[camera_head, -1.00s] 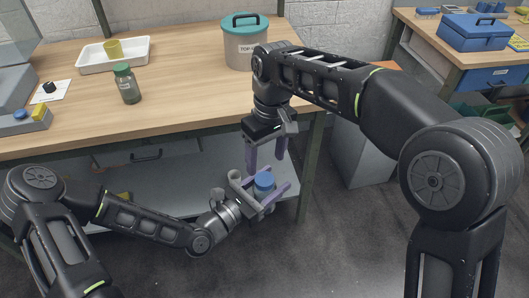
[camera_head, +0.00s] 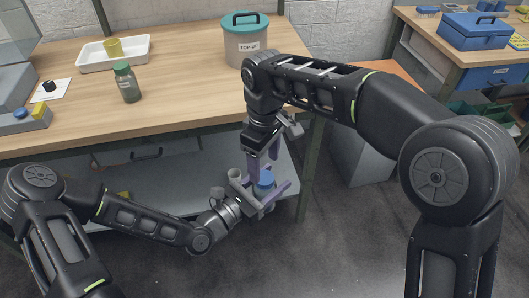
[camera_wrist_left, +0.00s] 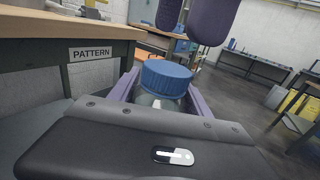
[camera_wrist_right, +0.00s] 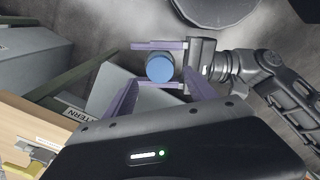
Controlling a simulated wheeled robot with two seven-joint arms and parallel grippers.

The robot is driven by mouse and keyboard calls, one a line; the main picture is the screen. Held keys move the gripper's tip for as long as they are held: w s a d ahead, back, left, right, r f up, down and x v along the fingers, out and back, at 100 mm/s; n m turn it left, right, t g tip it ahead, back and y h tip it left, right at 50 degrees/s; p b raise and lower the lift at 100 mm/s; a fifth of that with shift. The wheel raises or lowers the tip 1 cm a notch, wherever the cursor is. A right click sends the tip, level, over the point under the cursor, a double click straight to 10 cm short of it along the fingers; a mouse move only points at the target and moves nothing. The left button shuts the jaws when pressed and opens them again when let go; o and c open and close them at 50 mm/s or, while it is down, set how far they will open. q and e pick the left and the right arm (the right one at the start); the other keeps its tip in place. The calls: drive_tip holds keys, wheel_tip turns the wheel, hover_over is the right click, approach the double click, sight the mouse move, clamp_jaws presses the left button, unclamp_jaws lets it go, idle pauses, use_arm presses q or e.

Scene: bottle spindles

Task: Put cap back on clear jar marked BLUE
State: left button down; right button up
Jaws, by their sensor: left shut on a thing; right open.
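A clear jar (camera_wrist_left: 155,101) with a blue cap (camera_wrist_left: 165,78) on its top stands roughly upright between the fingers of my left gripper (camera_head: 272,191), which is shut on it in front of the bench. I cannot tell how tightly the cap sits, and no BLUE marking is readable. The cap also shows in the head view (camera_head: 265,179) and the right wrist view (camera_wrist_right: 160,68). My right gripper (camera_head: 264,168) is open just above the cap, pointing down. In the left wrist view its fingers (camera_wrist_left: 192,20) hang above and behind the cap. The jar's lower part is hidden.
The bench edge and leg are close behind my grippers. Open floor lies in front.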

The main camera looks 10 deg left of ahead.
sight(264, 177)
drive_tip(key=shift+f, duration=2.3)
clamp_jaws()
drive_tip(key=shift+o, duration=0.7)
unclamp_jaws()
drive_tip(key=shift+r, duration=3.8)
